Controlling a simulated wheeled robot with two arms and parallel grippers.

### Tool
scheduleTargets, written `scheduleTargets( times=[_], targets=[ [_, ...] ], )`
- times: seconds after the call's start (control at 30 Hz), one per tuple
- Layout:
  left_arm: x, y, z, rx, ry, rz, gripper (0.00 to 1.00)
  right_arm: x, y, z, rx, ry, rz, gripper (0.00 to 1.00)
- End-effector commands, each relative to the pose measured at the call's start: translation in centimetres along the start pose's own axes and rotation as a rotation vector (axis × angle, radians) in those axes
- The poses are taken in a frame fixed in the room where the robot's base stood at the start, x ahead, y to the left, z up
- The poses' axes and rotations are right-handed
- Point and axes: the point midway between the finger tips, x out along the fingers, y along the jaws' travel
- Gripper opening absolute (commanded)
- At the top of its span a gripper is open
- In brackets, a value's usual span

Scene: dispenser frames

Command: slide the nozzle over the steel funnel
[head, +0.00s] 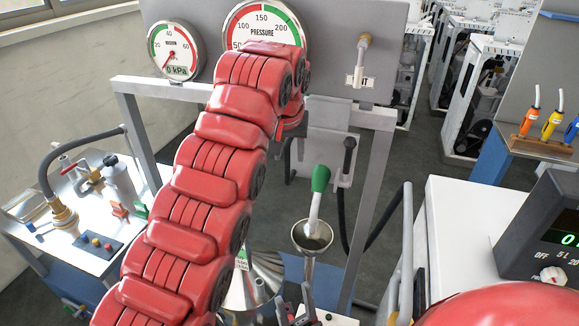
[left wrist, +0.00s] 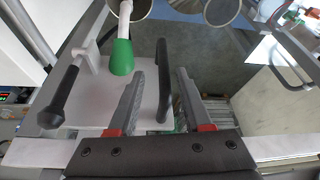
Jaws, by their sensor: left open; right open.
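The nozzle has a green grip (head: 320,178) and a pale spout that points down to the mouth of the steel funnel (head: 312,236). I cannot tell how far the spout tip is above or inside the rim. The nozzle also shows in the left wrist view (left wrist: 121,57), with the funnel rim (left wrist: 145,12) at the top edge. My left gripper (head: 288,138) is open beside the nozzle, mostly hidden by its arm; its fingers (left wrist: 160,75) are apart from the green grip. My right gripper (head: 295,309) is open below the funnel, at the bottom edge.
A black-handled lever (head: 349,155) stands right of the nozzle. Between my left fingers' lines of sight lies a dark handle-like bar (left wrist: 163,80). Frame posts (head: 368,200) flank the funnel. A white cabinet (head: 465,215) stands at right, a steel bench (head: 85,215) at left.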

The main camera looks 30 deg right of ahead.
Motion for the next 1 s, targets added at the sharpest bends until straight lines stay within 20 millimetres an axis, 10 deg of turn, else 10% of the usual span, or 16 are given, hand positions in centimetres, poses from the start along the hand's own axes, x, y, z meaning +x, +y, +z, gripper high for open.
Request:
scheduleTargets(
  times=[0.27, 1.0],
  targets=[
    [-6.1, -0.1, -0.4, -0.003, 0.005, -0.001, 0.5, 1.6, 0.1, -0.3, 0.0, 0.0, 0.0, 0.5],
    [-11.0, 0.1, 0.0, -0.001, -0.002, -0.001, 0.5, 7.0, 0.3, -1.2, 0.0, 0.0, 0.0, 0.5]
  ],
)
